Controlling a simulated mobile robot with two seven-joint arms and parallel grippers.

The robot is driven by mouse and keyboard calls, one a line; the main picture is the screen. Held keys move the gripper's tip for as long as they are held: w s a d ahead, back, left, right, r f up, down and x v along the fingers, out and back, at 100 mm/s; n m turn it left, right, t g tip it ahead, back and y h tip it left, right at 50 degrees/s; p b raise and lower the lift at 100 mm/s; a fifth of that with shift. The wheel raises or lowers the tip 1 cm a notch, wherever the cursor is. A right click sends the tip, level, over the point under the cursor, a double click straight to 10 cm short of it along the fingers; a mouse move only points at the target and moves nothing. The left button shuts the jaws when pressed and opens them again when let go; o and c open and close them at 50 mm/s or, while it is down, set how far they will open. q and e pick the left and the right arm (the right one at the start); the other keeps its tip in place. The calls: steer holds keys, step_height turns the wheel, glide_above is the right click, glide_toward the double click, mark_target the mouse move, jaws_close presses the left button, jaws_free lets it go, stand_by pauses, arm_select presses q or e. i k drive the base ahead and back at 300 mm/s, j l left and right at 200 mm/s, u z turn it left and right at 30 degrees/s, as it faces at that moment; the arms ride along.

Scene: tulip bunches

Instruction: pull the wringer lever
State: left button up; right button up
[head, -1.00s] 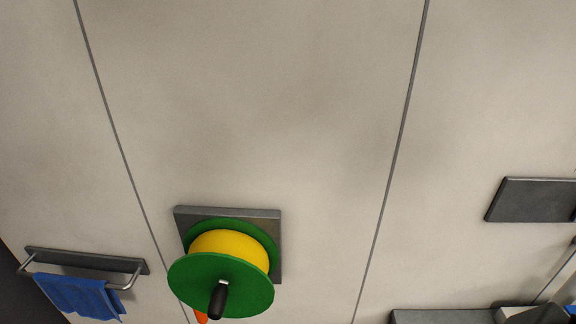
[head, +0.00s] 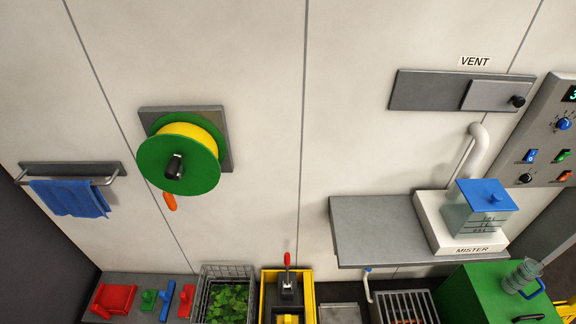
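The wringer is a black unit (head: 288,290) with a red-handled lever (head: 287,259), set on a yellow bucket (head: 265,298) at the bottom centre of the head view. The lever stands about upright. The lower part of the bucket is cut off by the frame edge. Neither of my grippers is in view, and nothing touches the lever.
A wire basket of green leaves (head: 228,298) stands left of the bucket. A grey shelf (head: 375,228) with a mister (head: 478,215) juts out at right. A green box (head: 490,295) stands lower right. A hose reel (head: 180,160) hangs on the wall.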

mark_target(287, 257)
steer(key=i+l+u, duration=0.3)
steer(key=l+u, duration=0.25)
steer(key=i+l+u, duration=0.15)
steer(key=l+u, duration=0.4)
steer(key=l, duration=0.25)
steer(key=i, duration=0.05)
